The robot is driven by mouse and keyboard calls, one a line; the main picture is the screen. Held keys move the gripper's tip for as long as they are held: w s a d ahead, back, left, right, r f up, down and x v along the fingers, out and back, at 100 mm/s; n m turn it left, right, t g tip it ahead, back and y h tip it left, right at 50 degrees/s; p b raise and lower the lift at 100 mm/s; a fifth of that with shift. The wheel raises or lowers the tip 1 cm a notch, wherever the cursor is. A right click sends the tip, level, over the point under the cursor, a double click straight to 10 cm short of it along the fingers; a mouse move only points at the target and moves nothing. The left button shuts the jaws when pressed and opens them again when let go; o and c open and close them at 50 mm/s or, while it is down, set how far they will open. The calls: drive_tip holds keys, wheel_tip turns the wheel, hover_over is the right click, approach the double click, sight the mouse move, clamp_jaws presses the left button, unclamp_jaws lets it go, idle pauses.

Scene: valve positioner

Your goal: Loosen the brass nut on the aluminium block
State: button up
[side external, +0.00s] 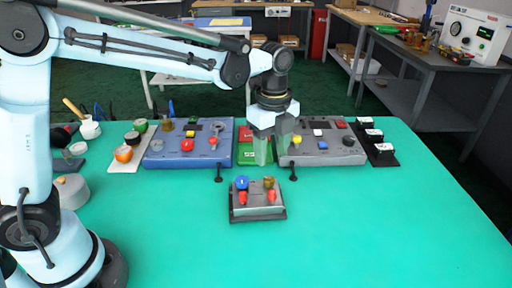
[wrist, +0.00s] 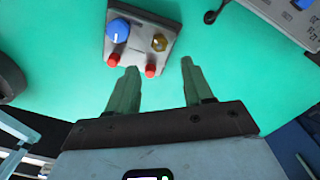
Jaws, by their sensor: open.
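The aluminium block (side external: 258,212) sits on the green table in front of the panels. The brass nut (side external: 268,182) is on its top at the right, beside a blue knob (side external: 241,183). In the wrist view the brass nut (wrist: 159,43) is at the block's upper right, and the block (wrist: 138,30) is at the top of the picture. Two red parts (wrist: 131,64) are along the block's near edge. My gripper (side external: 264,150) is open and empty above the table, behind the block and apart from it. Its two green fingers also show in the wrist view (wrist: 158,78).
A blue panel (side external: 188,148) stands behind left and a grey panel (side external: 322,148) behind right, with a green box (side external: 249,155) between them. Black switches (side external: 375,148) stand at the far right. The table's front and right (side external: 390,230) are clear.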

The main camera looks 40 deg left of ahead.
sight(270, 179)
wheel_tip(270, 179, down, 7)
drive_tip(key=shift+f, duration=0.15)
idle(0.4)
clamp_jaws()
